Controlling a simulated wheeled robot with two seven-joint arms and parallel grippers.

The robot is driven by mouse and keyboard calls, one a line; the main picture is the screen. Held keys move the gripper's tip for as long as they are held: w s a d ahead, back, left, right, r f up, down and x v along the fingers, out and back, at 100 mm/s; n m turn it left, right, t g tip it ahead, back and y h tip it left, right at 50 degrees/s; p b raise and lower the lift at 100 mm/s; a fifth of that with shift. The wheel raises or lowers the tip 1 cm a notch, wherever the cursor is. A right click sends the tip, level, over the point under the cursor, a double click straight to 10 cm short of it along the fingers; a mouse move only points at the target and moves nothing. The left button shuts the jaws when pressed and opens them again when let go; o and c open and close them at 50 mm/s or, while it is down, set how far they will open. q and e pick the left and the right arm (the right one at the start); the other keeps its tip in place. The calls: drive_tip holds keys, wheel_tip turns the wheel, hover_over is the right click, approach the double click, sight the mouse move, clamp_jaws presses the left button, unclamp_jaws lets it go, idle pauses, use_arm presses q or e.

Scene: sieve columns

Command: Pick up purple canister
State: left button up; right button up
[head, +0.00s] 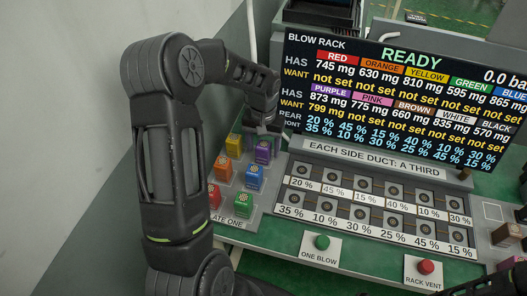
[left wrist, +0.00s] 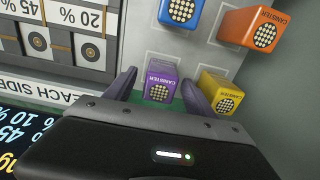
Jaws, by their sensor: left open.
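The purple canister (head: 263,152) stands at the back right of a group of coloured canisters on a grey plate. In the left wrist view the purple canister (left wrist: 161,82) shows its perforated round end between the fingers of my left gripper (left wrist: 158,92). That gripper is open, one finger on each side, and I cannot tell whether either finger touches it. In the head view my left gripper (head: 268,132) comes down over the canister from behind and partly hides it. My right gripper is not clearly seen; a dark arm part shows at the bottom right.
The yellow canister (left wrist: 220,92) stands close beside one finger. Blue (left wrist: 180,12) and orange (left wrist: 253,30) canisters are nearby, with red (head: 214,195) and green (head: 243,204) ones further front. A display (head: 400,90) and duct panel (head: 375,195) lie to the right.

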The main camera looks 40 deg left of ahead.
idle(0.3)
use_arm(q)
clamp_jaws()
idle(0.6)
